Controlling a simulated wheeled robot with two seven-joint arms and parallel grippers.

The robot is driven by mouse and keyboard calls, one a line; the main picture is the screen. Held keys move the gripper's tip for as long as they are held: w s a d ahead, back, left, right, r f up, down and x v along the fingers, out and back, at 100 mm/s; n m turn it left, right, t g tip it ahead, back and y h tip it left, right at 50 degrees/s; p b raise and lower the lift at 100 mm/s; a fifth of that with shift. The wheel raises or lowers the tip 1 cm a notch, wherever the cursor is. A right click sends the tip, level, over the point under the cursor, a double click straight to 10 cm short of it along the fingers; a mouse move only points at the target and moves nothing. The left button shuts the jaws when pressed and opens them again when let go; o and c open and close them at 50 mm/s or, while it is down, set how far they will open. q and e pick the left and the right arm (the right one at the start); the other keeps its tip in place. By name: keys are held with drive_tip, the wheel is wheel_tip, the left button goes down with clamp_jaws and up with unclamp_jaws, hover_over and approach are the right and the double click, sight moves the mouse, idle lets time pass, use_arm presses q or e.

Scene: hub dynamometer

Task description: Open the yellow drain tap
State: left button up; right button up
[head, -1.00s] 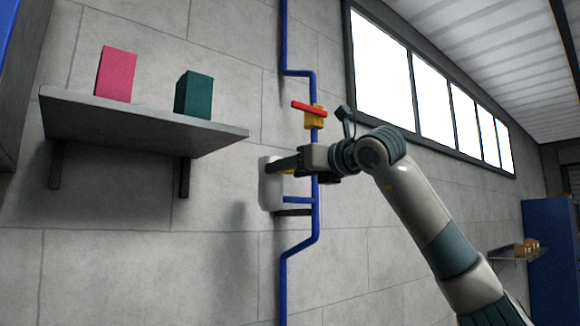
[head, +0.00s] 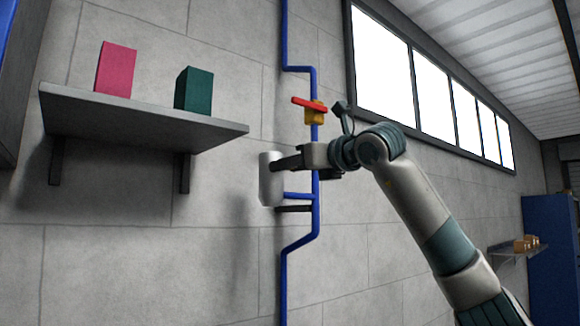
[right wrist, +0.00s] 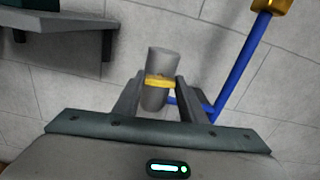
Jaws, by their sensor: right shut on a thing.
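The yellow drain tap (right wrist: 160,82) shows in the right wrist view as a yellow bar across the front of a grey cylinder. My right gripper (right wrist: 160,86) is shut on it, with one finger at each end of the bar. In the head view the right gripper (head: 277,165) reaches left to the light grey cylinder (head: 268,180) beside the blue pipe. The tap is hidden there behind the fingers. My left gripper is in neither view.
A blue pipe (head: 316,215) runs up the wall, with a red-levered valve (head: 309,104) just above my right gripper. A shelf (head: 140,122) at left holds a pink box (head: 116,68) and a green box (head: 194,91). The wall below is clear.

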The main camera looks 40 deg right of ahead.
drive_tip(key=shift+n+p, duration=2)
drive_tip(key=shift+n, duration=5.5)
drive_tip(key=o, duration=1.1)
drive_tip(key=shift+c, duration=0.2)
drive_tip(key=shift+a, duration=0.1)
drive_tip(key=shift+s, duration=0.2)
